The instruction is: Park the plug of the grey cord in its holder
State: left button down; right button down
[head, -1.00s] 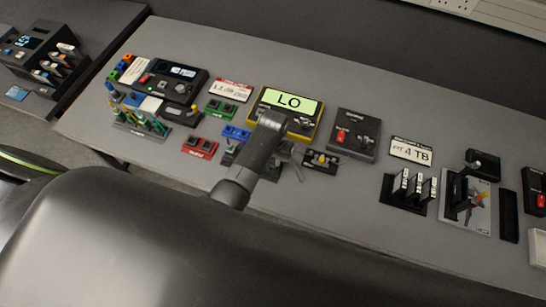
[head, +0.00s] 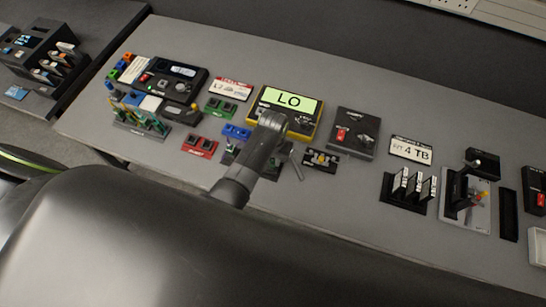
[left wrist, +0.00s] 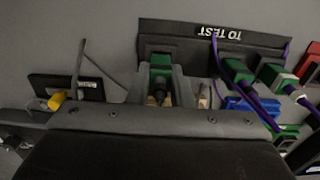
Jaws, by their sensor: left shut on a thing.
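The "TO TEST" holder (left wrist: 270,42) is a dark strip at the top of the left wrist view, with several green plugs or sockets and purple cords. A thin grey cord (left wrist: 81,58) curves left of the fingers. In the head view my left gripper (head: 284,158) is low over the bench, and my arm hides part of the holder (head: 228,158). My right gripper is not seen.
A small dark block with a yellow knob (left wrist: 55,100) is close to the left finger. A blue block (left wrist: 250,106) lies right. The yellow "LO" meter (head: 290,104) stands behind my gripper. Clear bench (head: 330,205) lies in front.

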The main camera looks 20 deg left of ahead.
pick_arm(q)
jog(key=shift+f, duration=0.35)
dwell(0.3)
dwell(0.4)
jog(key=c, duration=1.2)
grip_release()
jog(key=shift+r, duration=2.45)
jog(key=shift+r, duration=2.05)
